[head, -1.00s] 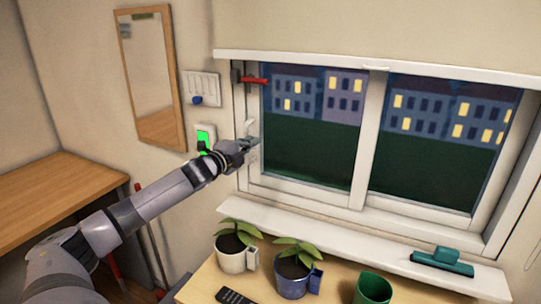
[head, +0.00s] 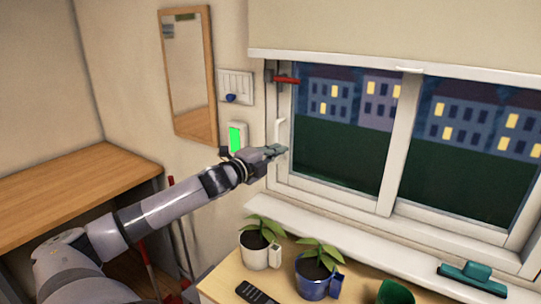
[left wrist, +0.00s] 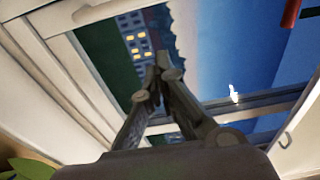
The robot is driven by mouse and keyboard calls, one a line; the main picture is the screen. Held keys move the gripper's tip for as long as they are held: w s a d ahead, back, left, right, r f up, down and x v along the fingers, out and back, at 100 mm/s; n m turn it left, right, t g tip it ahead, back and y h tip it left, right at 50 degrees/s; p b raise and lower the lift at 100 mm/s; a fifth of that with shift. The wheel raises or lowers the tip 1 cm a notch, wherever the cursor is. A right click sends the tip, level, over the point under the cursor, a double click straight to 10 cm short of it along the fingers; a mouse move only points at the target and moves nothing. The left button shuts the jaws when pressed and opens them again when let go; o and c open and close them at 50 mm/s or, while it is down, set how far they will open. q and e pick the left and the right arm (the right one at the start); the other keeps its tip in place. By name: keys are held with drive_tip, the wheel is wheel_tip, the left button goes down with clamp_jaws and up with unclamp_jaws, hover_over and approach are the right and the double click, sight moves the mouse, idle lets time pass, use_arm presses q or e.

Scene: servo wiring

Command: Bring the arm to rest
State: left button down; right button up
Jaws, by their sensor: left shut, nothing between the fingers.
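My left arm reaches in from the left in the head view, and its gripper (head: 276,151) is shut and empty in front of the window's left frame, beside the white window handle (head: 279,132). In the left wrist view the two fingers (left wrist: 163,75) meet at their tips with nothing between them, and the window pane and frame show behind. My right gripper is not in view.
A switch panel with a green light (head: 237,138) is on the wall close to the gripper. A red lever (head: 287,80) sits at the upper window frame. Two potted plants (head: 261,254) (head: 313,284), a remote (head: 256,293) and a green squeegee (head: 472,277) are below.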

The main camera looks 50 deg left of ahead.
use_arm(q)
drive_tip(key=shift+s+d, duration=0.1)
drive_tip(key=shift+s, duration=1.3)
